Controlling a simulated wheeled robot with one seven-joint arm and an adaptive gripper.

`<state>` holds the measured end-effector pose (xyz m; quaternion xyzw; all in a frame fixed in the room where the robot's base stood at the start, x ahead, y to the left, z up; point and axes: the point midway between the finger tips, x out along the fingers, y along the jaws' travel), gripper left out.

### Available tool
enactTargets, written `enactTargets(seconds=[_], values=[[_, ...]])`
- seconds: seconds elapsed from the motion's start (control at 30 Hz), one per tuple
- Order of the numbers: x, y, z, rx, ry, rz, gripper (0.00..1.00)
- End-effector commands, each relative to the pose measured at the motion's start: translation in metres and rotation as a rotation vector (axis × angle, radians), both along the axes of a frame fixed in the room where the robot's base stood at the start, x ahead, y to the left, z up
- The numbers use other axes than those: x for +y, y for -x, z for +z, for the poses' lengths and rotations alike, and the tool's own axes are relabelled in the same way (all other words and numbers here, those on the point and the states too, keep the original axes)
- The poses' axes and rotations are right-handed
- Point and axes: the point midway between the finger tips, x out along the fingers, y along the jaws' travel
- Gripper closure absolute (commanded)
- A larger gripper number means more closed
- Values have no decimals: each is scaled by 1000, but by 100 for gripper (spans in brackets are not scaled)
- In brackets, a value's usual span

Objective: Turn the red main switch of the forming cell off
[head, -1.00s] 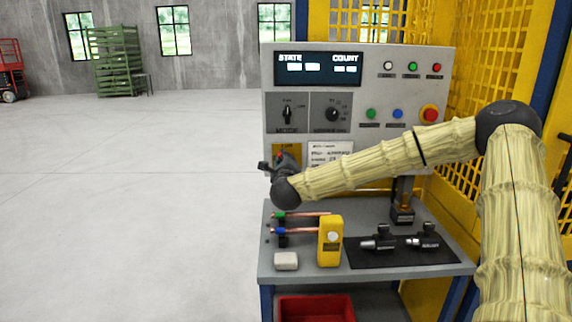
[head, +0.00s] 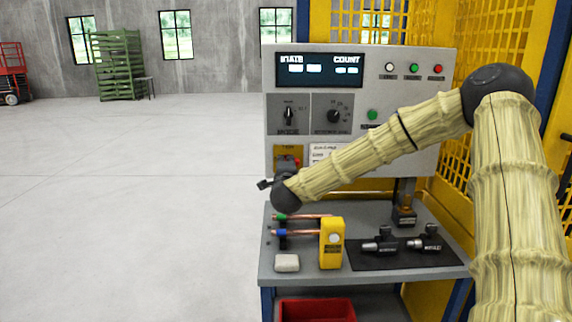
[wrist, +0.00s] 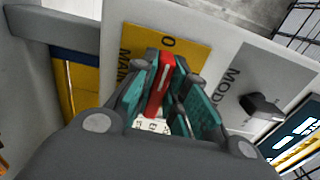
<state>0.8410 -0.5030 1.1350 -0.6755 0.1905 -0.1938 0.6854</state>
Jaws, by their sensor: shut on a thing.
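The red main switch (wrist: 158,88) is a narrow red handle on a yellow plate (wrist: 190,52) marked "0" and "MAIN". In the wrist view its upper end points towards the "0". My gripper (wrist: 162,80) has its teal-lined fingers on both sides of the handle and is shut on it. In the head view the yellow plate (head: 288,150) is at the lower left of the grey panel.
The mode knob (wrist: 262,106) is beside the plate. A panel display (head: 318,69) is lit above.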

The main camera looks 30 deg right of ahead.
Motion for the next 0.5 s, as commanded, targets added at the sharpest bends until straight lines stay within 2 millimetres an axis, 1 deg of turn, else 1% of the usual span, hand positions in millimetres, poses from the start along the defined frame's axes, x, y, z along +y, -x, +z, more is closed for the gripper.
enactTargets(seconds=[0.5], values=[[1,1,-3,21,25,3,100]])
